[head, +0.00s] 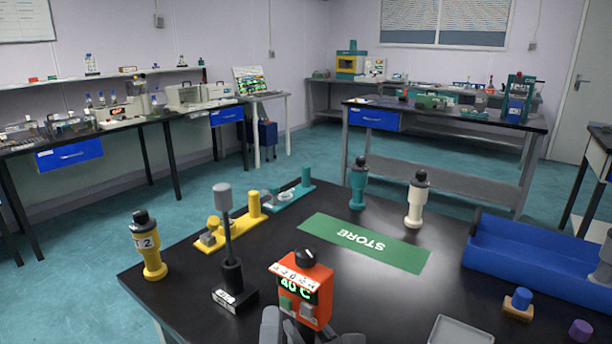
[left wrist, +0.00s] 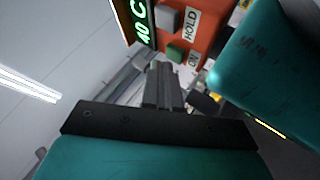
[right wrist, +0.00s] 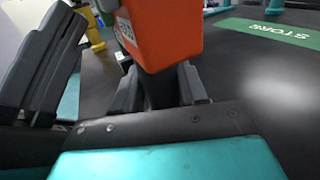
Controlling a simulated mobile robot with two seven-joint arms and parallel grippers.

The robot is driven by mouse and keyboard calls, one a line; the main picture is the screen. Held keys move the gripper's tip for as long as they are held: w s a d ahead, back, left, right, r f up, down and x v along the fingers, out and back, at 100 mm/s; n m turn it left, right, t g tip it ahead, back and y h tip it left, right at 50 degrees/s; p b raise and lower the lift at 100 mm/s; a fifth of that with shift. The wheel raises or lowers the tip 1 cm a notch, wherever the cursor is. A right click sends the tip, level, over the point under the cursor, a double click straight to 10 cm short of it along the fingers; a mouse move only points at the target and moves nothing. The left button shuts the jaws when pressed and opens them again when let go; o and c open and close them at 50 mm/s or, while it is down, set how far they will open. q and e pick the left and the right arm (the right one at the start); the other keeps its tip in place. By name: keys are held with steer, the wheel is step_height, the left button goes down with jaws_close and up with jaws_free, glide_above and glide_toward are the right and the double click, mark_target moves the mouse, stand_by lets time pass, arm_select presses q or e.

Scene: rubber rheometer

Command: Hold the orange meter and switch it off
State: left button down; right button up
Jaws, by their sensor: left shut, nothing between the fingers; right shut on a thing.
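The orange meter (head: 318,286) is upright at the front middle of the table, its lit green display reading 40 C and a black knob on top. My right gripper (right wrist: 160,88) is shut around the dark stem under the meter's orange housing. My left gripper (left wrist: 164,72) is shut and empty, its tips close below the button face; I cannot tell whether they touch it. It shows at the left of the meter in the head view (head: 271,322).
A black stand with a grey top (head: 230,240) is just left of the meter. A yellow bottle (head: 149,245), yellow and teal fixtures, and teal and white bottles stand farther out. A green STORE mat (head: 365,243) lies clear behind the meter. A blue tray (head: 540,262) is at right.

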arm_select(q)
steer(key=shift+s+f, duration=0.1)
steer(key=shift+f, duration=0.15)
steer(key=shift+s+a+r, duration=0.1)
steer(key=shift+s+a, duration=0.8)
steer(key=shift+s, duration=0.25)
steer(key=shift+s+a+r, duration=0.1)
steer(key=shift+s+a, duration=0.8)
steer(key=shift+s, duration=0.25)
stand_by(0.6)
steer(key=shift+s+a+r, duration=0.15)
steer(key=shift+s+a, duration=0.8)
steer(key=shift+s, duration=0.2)
steer(key=w+d, duration=0.5)
steer(key=w, duration=0.2)
steer(key=shift+d, duration=0.1)
stand_by(1.6)
